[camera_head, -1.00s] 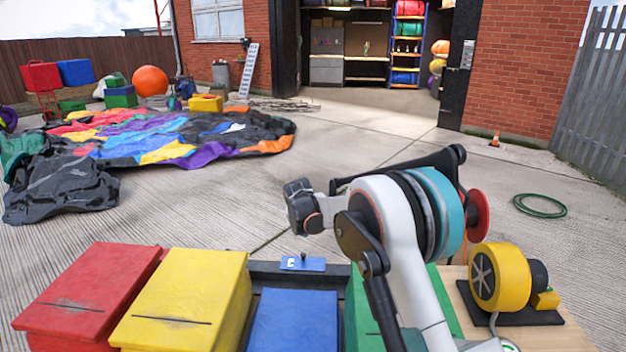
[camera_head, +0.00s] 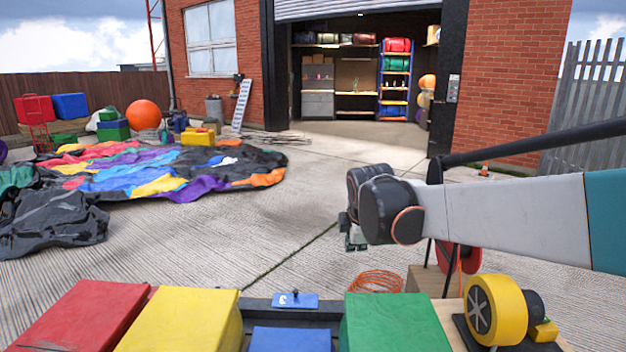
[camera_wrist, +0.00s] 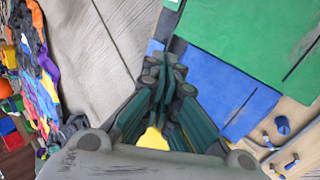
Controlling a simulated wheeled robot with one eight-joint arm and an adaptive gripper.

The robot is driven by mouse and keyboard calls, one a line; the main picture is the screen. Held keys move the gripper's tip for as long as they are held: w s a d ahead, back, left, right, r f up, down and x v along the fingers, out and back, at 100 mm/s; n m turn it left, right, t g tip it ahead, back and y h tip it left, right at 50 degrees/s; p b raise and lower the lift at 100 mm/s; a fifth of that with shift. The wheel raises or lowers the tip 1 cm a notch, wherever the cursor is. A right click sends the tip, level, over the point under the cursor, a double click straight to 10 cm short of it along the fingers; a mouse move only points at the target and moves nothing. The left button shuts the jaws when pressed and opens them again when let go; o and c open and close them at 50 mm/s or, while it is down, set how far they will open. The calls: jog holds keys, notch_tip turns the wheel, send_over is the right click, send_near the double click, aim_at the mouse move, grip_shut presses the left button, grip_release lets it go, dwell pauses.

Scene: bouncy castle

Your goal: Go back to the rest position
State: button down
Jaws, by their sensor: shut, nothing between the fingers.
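My gripper (camera_head: 355,234) hangs at the end of my arm, right of centre in the head view. It points down and stands above and beyond the row of coloured boxes, touching nothing there. In the wrist view my gripper (camera_wrist: 165,75) has its dark fingers drawn together with nothing held. A bit of yellow shows behind the fingers. The arm's white link reaches in from the right edge of the head view.
In front stand red (camera_head: 85,318), yellow (camera_head: 180,320), blue (camera_head: 290,341) and green (camera_head: 393,322) boxes. A yellow blower (camera_head: 495,310) sits at right. An orange coil (camera_head: 375,282) lies on the paving. Crumpled castle fabric (camera_head: 150,165) covers the left; the middle paving is clear.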

jog(key=s+d+f+m, duration=0.1)
jog(key=s+d+m, duration=0.2)
jog(key=s+m, duration=0.3)
jog(key=s+d+f+m, duration=0.1)
jog(key=s+d+m, duration=0.2)
jog(key=s, duration=1.2)
jog(key=s+d+f+m, duration=0.2)
jog(key=s+d+m, duration=0.1)
jog(key=s+m, duration=0.6)
jog(key=shift+s+d+m+t, duration=0.3)
jog(key=shift+s+d+m, duration=0.1)
jog(key=shift+s, duration=0.45)
